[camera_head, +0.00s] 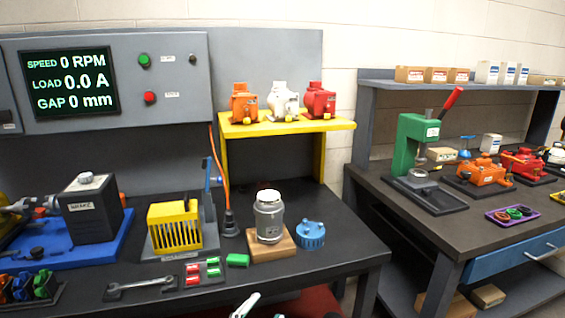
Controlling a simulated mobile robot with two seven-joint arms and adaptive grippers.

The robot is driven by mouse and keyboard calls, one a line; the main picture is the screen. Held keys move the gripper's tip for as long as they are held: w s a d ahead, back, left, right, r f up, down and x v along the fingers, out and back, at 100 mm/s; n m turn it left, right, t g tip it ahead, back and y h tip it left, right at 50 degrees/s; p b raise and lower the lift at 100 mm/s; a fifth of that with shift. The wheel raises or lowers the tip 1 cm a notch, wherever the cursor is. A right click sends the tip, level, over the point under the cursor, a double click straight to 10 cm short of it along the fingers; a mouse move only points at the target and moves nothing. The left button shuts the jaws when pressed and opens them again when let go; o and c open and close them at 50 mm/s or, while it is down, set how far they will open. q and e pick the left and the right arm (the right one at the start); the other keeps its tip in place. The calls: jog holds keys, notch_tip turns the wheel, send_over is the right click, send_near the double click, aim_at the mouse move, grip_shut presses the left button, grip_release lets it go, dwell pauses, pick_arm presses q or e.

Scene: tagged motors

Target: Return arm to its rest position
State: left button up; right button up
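A small pale part at the bottom edge, left of centre, looks like part of my own arm; I cannot tell which arm. An orange motor (244,104), a white motor (283,101) and a red motor (318,101), each with a yellow tag, stand in a row on a yellow shelf (340,124). A silver canister-like motor (269,217) stands upright on a wooden block (285,247) on the dark workbench (343,258). Nothing is seen holding any of them.
The bench holds a yellow slotted guard (174,228), a blue-based machine (92,210), a wrench (141,287), a blue round cap (311,235) and small coloured blocks. A second bench (405,208) at right carries a green press (412,147). A gap separates the benches.

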pick_arm(q)
jog(key=s+a+f+n+g+y, duration=0.1)
jog(key=s+a+f+n+y, duration=0.2)
jog(key=f, duration=0.5)
jog(key=s+a+f+n+g+y, duration=0.1)
jog(key=a+f+n+y, duration=0.35)
jog(key=f, duration=0.45)
jog(key=s+a+f+n+g+y, duration=0.2)
jog(key=s+a+f, duration=0.6)
jog(key=s+f, duration=0.4)
jog(key=f+n+g, duration=0.1)
jog(key=g, duration=0.1)
jog(key=shift+a+f+g, duration=0.15)
jog(key=shift+f+g, duration=0.15)
jog(key=shift+f, duration=0.1)
